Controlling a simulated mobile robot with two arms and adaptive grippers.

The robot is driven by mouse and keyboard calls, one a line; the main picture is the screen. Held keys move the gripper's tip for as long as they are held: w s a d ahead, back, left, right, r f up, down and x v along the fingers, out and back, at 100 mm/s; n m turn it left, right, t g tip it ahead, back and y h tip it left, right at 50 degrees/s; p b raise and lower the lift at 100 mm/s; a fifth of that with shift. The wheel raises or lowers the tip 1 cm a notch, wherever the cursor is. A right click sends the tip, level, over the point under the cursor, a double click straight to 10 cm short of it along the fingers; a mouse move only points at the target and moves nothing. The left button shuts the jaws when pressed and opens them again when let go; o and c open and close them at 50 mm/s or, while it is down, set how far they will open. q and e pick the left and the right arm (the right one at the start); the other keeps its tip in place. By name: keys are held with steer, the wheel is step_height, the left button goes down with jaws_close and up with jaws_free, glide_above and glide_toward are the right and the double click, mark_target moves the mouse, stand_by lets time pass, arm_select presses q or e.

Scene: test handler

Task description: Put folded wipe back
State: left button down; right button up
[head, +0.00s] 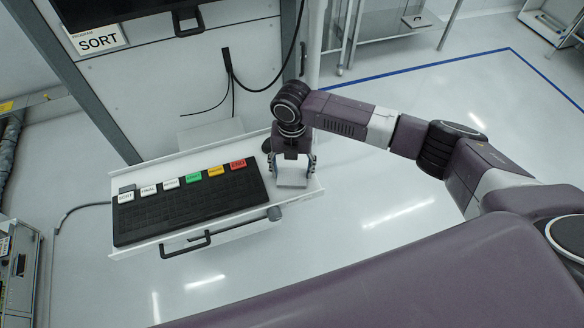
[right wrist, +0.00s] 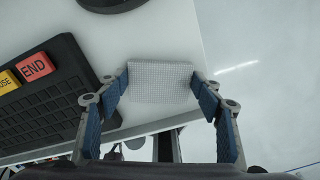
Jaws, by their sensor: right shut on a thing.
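The folded wipe (right wrist: 160,82) is a pale block with a fine grid texture. My right gripper (right wrist: 160,88) is shut on it, with one blue-padded finger at each short side. In the head view my right gripper (head: 292,172) points down over the right end of the white shelf (head: 305,187), and the wipe (head: 292,178) shows pale between the fingers. I cannot tell whether the wipe touches the shelf or is just above it. My left gripper is not in view.
A black keyboard (head: 190,207) fills most of the shelf, left of the gripper. Colored labelled blocks, including a red END block (head: 237,164), line its back edge. A dark round object (head: 266,146) sits behind the gripper. A black handle (head: 186,245) is on the front.

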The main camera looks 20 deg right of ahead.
mark_target(292, 174)
steer(key=o, duration=1)
step_height(292, 174, up, 12)
steer(key=b, duration=0.2)
steer(key=shift+b, duration=0.3)
